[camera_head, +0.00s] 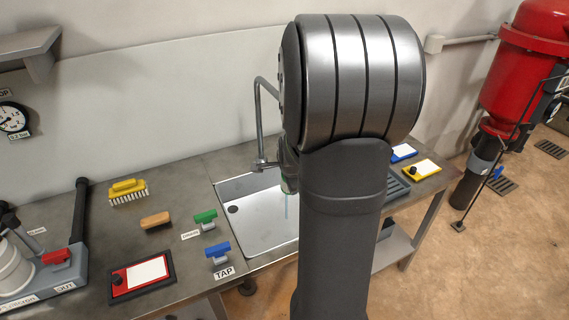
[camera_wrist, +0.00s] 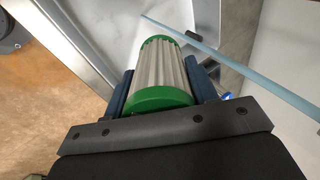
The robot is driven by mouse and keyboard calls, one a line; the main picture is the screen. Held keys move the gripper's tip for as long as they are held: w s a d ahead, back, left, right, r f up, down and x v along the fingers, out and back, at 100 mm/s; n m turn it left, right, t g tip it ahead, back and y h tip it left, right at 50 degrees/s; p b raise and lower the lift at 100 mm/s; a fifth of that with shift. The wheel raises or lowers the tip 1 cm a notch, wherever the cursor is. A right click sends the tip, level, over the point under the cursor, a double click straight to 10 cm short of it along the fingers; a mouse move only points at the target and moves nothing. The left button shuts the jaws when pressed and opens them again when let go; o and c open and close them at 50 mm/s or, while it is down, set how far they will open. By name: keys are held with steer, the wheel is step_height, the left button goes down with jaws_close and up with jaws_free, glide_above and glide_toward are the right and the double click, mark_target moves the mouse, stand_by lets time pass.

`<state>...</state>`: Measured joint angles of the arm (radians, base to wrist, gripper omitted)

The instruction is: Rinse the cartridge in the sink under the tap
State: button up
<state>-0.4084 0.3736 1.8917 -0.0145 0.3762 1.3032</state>
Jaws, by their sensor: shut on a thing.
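The cartridge (camera_wrist: 163,68), a pale pleated cylinder with green end caps, sits between the jaws of my gripper (camera_wrist: 162,88) in the wrist view. My gripper is shut on it. In the head view my arm hides most of the gripper and the cartridge. The sink (camera_head: 258,232) is a pale steel basin, partly behind my arm. The tap (camera_head: 261,125) is a tall bent spout at the sink's back. A thin blue water stream (camera_head: 286,206) shows over the sink. In the wrist view the stream (camera_wrist: 240,70) passes beside the cartridge's far end; I cannot tell whether they touch.
A blue handle (camera_head: 217,249) stands by the TAP label (camera_head: 224,273), with a green handle (camera_head: 205,216) behind it. A yellow brush (camera_head: 127,189), a tan block (camera_head: 155,220) and a red-framed panel (camera_head: 142,276) lie left on the bench. The red tank (camera_head: 522,75) stands far right.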

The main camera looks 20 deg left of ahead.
stand_by(0.5)
steer(key=s+d+r, duration=0.2)
steer(key=s+r, duration=0.2)
steer(key=shift+s, duration=0.3)
stand_by(0.6)
